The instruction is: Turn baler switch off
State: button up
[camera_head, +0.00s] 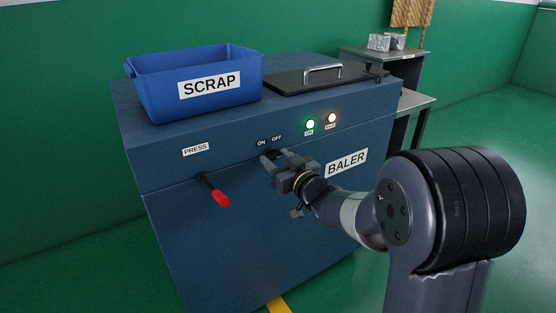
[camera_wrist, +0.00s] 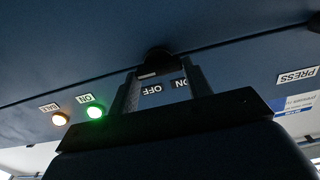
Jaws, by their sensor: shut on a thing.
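The baler (camera_head: 165,170) is a dark blue cabinet with a BALER label on its front. Its black switch knob (camera_head: 270,153) sits just below the ON and OFF labels. My gripper (camera_head: 273,160) is at the front panel with its fingers shut on the switch knob, which partly hides it. In the wrist view the round black knob (camera_wrist: 157,57) shows at the fingertips, by the upside-down ON and OFF labels. A green lamp (camera_head: 310,124) is lit, and an amber lamp (camera_head: 332,118) beside it is lit too.
A PRESS lever with a red handle (camera_head: 219,198) sticks out left of my gripper. A blue SCRAP bin (camera_head: 150,92) and a black lid with a metal handle (camera_head: 322,73) are on top. A side table (camera_head: 412,102) stands behind at right.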

jog(key=shift+f+n, duration=0.1)
jog(key=shift+n, duration=0.2)
jog(key=n+b, duration=0.4)
jog(key=n, duration=0.1)
jog(key=shift+a+f+b, duration=0.1)
jog(key=shift+b, duration=0.25)
jog(key=n+b, duration=0.3)
jog(key=n, duration=0.3)
jog(key=shift+s+b, duration=0.1)
jog(key=shift+b, duration=0.3)
jog(key=shift+n, duration=0.3)
jog(key=o, duration=1)
jog(key=shift+s, duration=0.1)
jog(key=p+v, duration=0.2)
jog(key=v, duration=0.8)
jog(key=shift+s+p, duration=0.25)
jog(key=shift+p, duration=0.05)
